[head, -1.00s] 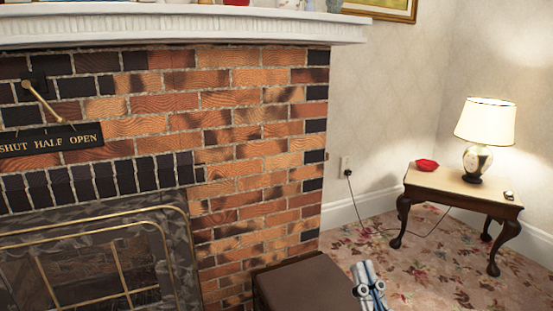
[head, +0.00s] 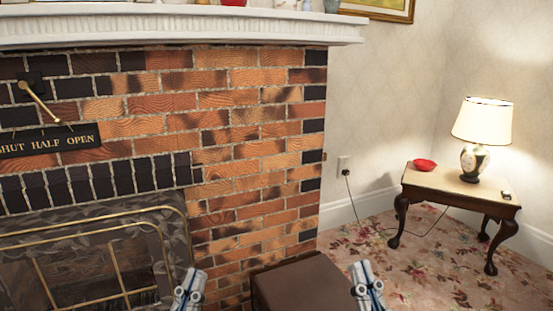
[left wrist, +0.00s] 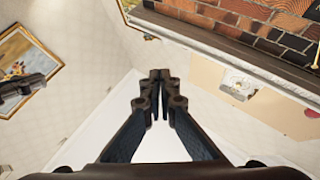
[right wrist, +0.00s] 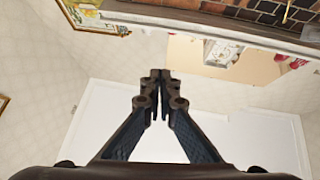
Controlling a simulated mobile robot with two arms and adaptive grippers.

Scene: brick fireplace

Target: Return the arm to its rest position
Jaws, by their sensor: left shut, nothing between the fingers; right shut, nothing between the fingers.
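My left gripper (head: 189,287) shows at the bottom edge of the head view, in front of the fireplace. In the left wrist view my left gripper (left wrist: 160,77) has its fingers together with nothing between them. My right gripper (head: 367,285) shows at the bottom edge of the head view, just right of the brown box-like seat. In the right wrist view my right gripper (right wrist: 160,77) is also shut and empty. Both stand apart from each other at a similar height. The rest of both arms is out of the head view.
The brick fireplace (head: 245,150) with its brass-trimmed screen (head: 110,228) fills the left. A brown box-like seat (head: 305,285) stands low in the middle. A side table (head: 450,183) with a lamp (head: 483,120) and red dish (head: 424,165) is at right. Carpet (head: 430,265) is open before it.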

